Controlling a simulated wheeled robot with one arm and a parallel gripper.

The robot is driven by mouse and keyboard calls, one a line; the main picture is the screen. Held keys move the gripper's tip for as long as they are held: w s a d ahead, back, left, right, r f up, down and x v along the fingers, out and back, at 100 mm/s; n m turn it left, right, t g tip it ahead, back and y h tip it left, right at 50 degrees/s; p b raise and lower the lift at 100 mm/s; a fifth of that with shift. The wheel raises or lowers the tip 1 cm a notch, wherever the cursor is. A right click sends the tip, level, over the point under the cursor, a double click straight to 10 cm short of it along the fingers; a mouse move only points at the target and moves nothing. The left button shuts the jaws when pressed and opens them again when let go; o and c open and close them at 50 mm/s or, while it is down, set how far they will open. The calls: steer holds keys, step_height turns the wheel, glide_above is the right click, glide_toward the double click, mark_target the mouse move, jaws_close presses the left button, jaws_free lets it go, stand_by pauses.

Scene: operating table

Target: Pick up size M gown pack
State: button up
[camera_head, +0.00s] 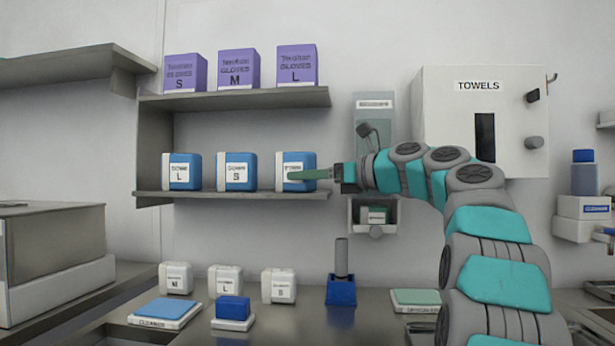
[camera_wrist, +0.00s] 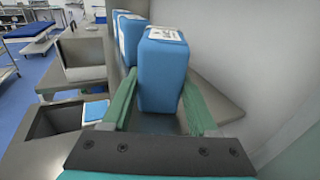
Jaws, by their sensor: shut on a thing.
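Three blue gown packs with white labels stand in a row on the middle shelf. The left one (camera_head: 182,171) reads L and the middle one (camera_head: 237,171) reads S. The right one (camera_head: 298,160) has its size letter hidden behind my gripper finger. My gripper (camera_head: 291,175) reaches in from the right at this right pack. In the wrist view its green fingers lie on either side of the blue pack (camera_wrist: 163,72), and the gripper is shut on it. The pack stands upright, at shelf level.
Purple glove boxes (camera_head: 239,70) stand on the upper shelf (camera_head: 240,98), above the packs. The middle shelf (camera_head: 232,195) is bare right of the packs. White packs (camera_head: 225,281) and a blue holder (camera_head: 341,289) stand on the counter below. A towel dispenser (camera_head: 447,120) hangs at the right.

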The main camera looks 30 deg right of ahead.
mark_target(307, 193)
jaws_close()
steer(key=shift+s+a, duration=0.55)
steer(key=shift+s, duration=0.35)
steer(key=shift+s+a, duration=0.5)
steer(key=shift+s, duration=0.4)
steer(key=o, duration=1.2)
jaws_free()
steer(key=shift+d, duration=0.1)
steer(key=shift+v, duration=3.85)
